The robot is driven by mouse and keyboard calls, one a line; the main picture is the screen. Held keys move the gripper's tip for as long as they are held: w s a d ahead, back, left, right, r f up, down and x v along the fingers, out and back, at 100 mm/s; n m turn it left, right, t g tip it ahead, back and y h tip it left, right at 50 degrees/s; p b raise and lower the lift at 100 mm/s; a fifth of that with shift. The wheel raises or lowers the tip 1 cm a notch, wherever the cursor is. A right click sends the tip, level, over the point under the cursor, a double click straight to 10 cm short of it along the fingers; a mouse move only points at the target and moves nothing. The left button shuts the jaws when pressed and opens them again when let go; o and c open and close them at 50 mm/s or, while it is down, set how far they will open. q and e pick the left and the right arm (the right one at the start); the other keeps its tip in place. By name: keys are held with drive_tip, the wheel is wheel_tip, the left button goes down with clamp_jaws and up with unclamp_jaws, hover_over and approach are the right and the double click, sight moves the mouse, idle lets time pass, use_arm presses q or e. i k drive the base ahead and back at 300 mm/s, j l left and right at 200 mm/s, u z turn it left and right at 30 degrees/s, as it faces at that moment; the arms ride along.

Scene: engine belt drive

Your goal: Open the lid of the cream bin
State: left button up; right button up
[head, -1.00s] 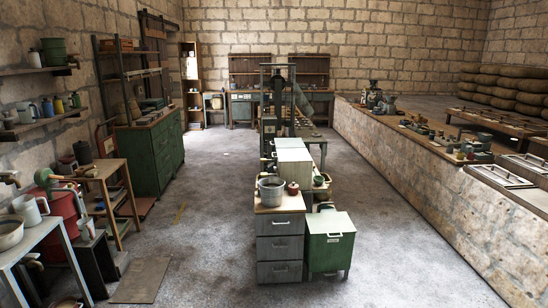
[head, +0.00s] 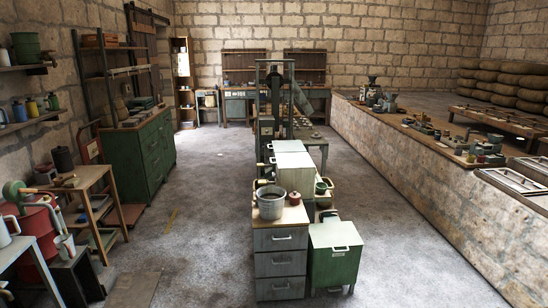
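A pale cream box (head: 296,173) with a flat top stands behind the grey pot, in the row at the middle of the room. A second pale box top (head: 288,146) is just behind it. In front at the right of the row stands a green-bodied bin (head: 334,266) with a pale, cream-looking lid (head: 336,234); its lid is down and a light handle (head: 341,249) is on its front. I cannot tell for sure which of these is the cream bin. Neither of my grippers is in view.
A grey drawer cabinet (head: 280,264) carries a grey pot (head: 271,204) and a small red pot (head: 294,198). A stone-walled ledge (head: 420,170) runs along the right; a wooden table (head: 88,178) and green cabinet (head: 140,155) stand left.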

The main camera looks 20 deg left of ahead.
sight(299, 160)
drive_tip(key=i+j+z, duration=0.1)
drive_tip(key=i+j, duration=0.6)
drive_tip(key=i+j+z, duration=0.1)
drive_tip(key=i+j, duration=0.55)
drive_tip(key=k+j, duration=0.05)
drive_tip(key=j, duration=0.05)
